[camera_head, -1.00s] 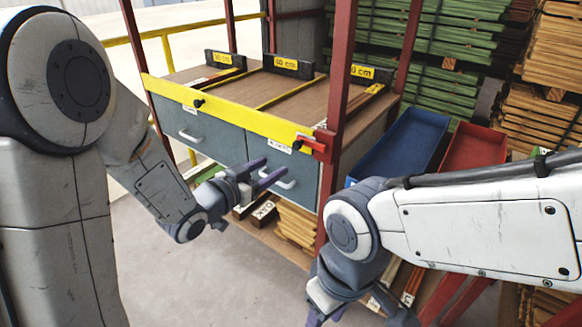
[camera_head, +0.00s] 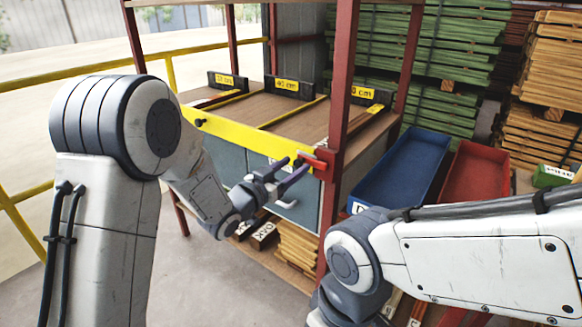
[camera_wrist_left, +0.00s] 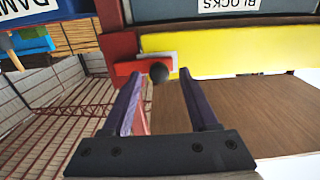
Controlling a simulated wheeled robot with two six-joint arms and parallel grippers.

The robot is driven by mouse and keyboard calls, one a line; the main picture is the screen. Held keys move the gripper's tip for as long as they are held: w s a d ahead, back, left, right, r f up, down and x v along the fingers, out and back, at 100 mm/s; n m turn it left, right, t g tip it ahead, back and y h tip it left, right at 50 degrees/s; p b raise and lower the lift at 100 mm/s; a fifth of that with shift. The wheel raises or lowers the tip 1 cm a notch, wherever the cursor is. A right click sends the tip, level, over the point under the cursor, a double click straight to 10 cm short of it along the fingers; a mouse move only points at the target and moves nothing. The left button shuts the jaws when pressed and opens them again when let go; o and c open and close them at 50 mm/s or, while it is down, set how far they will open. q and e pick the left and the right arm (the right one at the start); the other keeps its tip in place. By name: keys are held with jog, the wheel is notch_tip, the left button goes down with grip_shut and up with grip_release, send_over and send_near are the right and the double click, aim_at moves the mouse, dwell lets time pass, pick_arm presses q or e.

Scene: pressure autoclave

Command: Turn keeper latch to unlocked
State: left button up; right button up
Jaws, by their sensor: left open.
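The keeper latch is a red piece (camera_head: 315,160) at the right end of the yellow bar (camera_head: 232,134), beside a red post. In the left wrist view the red latch (camera_wrist_left: 127,70) lies by the bar's end, with a dark round knob (camera_wrist_left: 160,73) near it. My left gripper (camera_head: 296,167) is open and close to the latch. In the left wrist view its two purple fingers (camera_wrist_left: 164,88) are spread, with the knob showing between their tips. I see nothing held between them. My right arm crosses the lower right; its fingers are out of frame.
The bar runs along the front of a wooden shelf top (camera_head: 245,112) with a grey drawer front (camera_head: 220,160) below. A red post (camera_head: 340,100) rises next to the latch. Blue (camera_head: 405,168) and red (camera_head: 470,170) bins stand to the right.

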pick_arm(q)
jog(key=shift+w+d, duration=0.1)
grip_shut()
dwell(1.4)
